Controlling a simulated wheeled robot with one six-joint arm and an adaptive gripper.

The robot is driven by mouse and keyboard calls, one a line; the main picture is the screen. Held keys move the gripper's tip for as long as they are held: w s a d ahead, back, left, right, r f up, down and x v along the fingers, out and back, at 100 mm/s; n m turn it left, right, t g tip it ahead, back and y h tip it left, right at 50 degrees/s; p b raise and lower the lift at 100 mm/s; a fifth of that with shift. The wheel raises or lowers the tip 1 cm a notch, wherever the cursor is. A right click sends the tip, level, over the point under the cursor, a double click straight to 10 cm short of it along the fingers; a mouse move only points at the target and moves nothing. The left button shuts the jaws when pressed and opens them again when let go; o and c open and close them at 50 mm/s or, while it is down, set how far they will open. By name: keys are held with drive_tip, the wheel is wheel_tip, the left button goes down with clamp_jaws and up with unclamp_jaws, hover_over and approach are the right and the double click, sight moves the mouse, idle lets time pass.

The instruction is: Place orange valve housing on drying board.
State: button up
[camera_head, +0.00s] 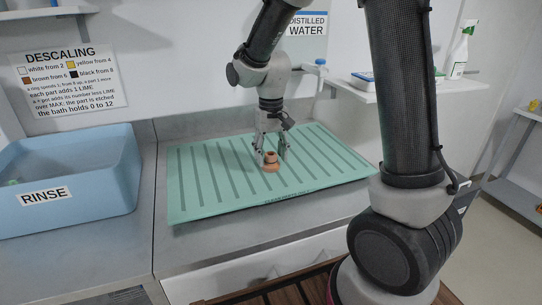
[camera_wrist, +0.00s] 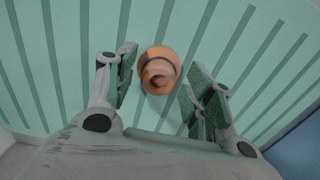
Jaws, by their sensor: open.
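The orange valve housing (camera_head: 270,163) stands on the ribbed green drying board (camera_head: 215,190), near the middle of the board. In the wrist view the housing (camera_wrist: 159,72) is a round orange piece with a dark band and a smaller raised part, seen from above. My gripper (camera_head: 271,152) is just above and around it, pointing down. In the wrist view the open fingers (camera_wrist: 158,88) stand on either side of the housing, with a gap visible on both sides. The drying board (camera_wrist: 225,30) fills most of the background there.
A blue bin labelled RINSE (camera_head: 100,195) stands on the counter to the left. A descaling sign (camera_head: 68,80) hangs on the wall. A white shelf (camera_head: 350,92) with a blue-lidded box and a spray bottle (camera_head: 460,50) is at the back right. The board around the housing is clear.

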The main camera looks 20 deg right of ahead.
sight(271, 154)
wheel_tip(271, 154, up, 11)
drive_tip(key=s+d+r+t, duration=0.2)
drive_tip(key=s+d, duration=0.4)
drive_tip(key=s, duration=0.5)
drive_tip(key=s+d+r+t, duration=0.2)
drive_tip(key=s+d, duration=0.4)
drive_tip(key=s, duration=0.5)
drive_tip(key=shift+r, duration=0.25)
drive_tip(key=shift+d, duration=0.1)
